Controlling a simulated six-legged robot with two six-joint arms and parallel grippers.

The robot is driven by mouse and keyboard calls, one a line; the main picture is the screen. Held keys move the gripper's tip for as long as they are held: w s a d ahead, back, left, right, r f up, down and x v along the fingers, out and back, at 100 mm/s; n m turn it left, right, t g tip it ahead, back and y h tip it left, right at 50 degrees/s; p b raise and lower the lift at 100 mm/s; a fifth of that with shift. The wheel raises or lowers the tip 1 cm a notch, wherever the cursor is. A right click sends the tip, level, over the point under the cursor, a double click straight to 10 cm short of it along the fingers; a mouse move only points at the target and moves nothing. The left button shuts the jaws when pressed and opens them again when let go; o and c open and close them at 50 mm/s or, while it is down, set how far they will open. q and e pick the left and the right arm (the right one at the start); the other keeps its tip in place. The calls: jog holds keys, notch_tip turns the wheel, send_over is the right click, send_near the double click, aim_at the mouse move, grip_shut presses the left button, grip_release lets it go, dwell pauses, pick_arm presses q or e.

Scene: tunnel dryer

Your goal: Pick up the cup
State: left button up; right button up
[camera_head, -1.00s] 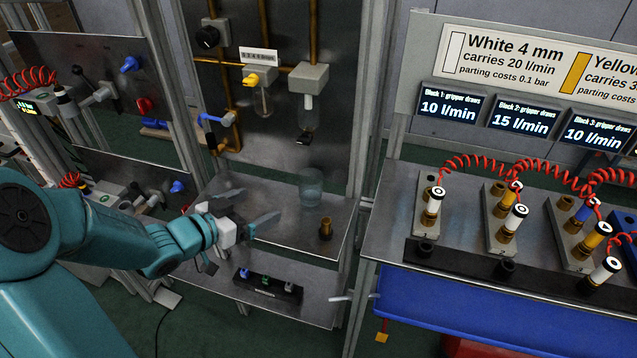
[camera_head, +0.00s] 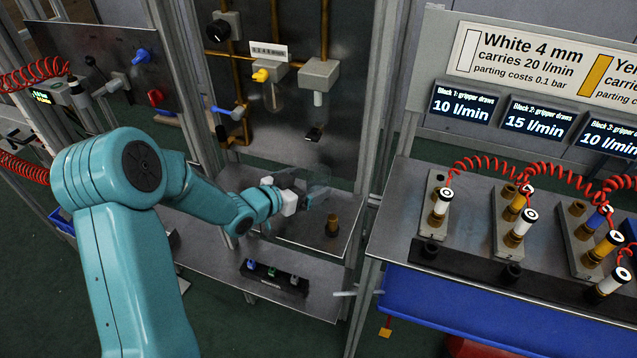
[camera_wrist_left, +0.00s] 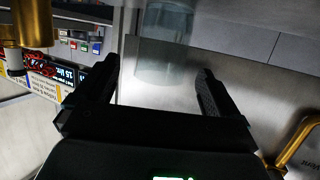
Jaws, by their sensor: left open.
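The cup (camera_head: 319,176) is clear and glassy and stands upright on the upper metal shelf; it is faint and partly covered by my gripper in the head view. In the left wrist view the cup (camera_wrist_left: 165,42) shows just beyond and between the two black fingers. My left gripper (camera_head: 312,190) is at the cup in the head view; it also shows in the left wrist view (camera_wrist_left: 156,70), open and with nothing held. I cannot tell whether a finger touches the cup. My right gripper is not in view.
A black holder with small colored parts (camera_head: 272,276) sits on the lower shelf. A workbench (camera_head: 395,225) with valve blocks and red coiled hoses is at right.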

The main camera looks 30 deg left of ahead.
pick_arm(q)
jog(key=x, duration=0.3)
jog(key=shift+w, duration=0.1)
jog(key=c, duration=0.9)
jog(key=shift+c, duration=1.4)
